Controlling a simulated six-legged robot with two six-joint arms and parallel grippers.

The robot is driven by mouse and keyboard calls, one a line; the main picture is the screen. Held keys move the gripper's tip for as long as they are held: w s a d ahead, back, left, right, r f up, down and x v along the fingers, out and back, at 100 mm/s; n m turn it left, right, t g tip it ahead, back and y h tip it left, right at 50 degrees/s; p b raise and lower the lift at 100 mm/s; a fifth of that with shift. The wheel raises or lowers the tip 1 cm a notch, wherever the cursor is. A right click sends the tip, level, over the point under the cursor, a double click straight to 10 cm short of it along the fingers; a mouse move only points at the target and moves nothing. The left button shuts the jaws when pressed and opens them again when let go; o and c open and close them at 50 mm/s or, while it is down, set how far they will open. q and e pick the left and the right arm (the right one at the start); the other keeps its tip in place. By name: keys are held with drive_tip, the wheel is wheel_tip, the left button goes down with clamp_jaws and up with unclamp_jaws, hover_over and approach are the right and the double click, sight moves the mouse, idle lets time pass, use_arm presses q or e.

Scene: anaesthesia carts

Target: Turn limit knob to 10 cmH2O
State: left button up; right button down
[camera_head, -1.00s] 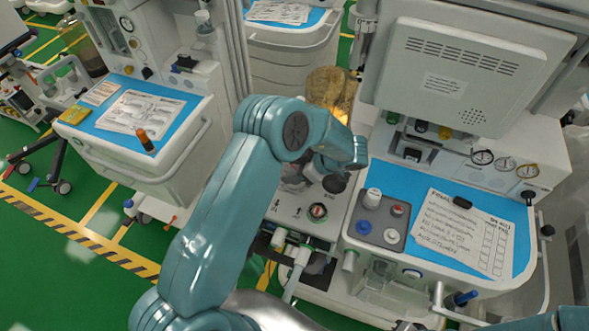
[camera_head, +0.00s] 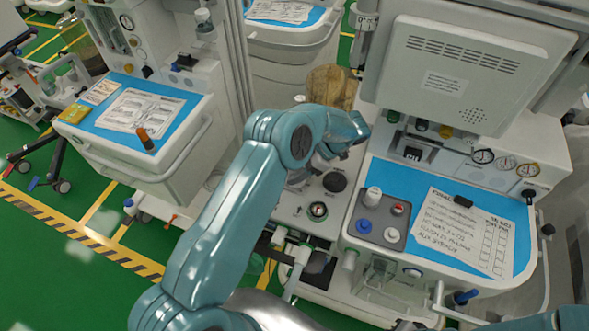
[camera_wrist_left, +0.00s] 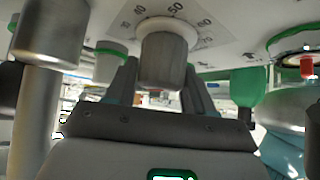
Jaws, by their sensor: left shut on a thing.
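In the left wrist view, the limit knob (camera_wrist_left: 163,58) is a grey cylinder below a white dial plate (camera_wrist_left: 205,35). The plate carries dark numerals, one of which looks like 50. My left gripper (camera_wrist_left: 161,82) has one dark finger on each side of the knob and is shut on it. The knob's far side and any pointer on it are hidden. In the head view, my left wrist bends over the machine's middle column. It covers the knob there. My right gripper is in neither view.
A black round cap (camera_head: 335,182) and a red-centred gauge (camera_head: 318,210) lie just below my left wrist. A blue worktop (camera_head: 392,180) with a handwritten sheet (camera_head: 462,232) is to the right. In the wrist view, a metal cylinder (camera_wrist_left: 50,32) stands close at left.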

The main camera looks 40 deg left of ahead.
use_arm(q)
drive_tip(key=shift+n+g+h+b, duration=0.3)
drive_tip(key=shift+n+g+h, duration=0.2)
drive_tip(key=shift+n, duration=0.4)
drive_tip(key=o, duration=1)
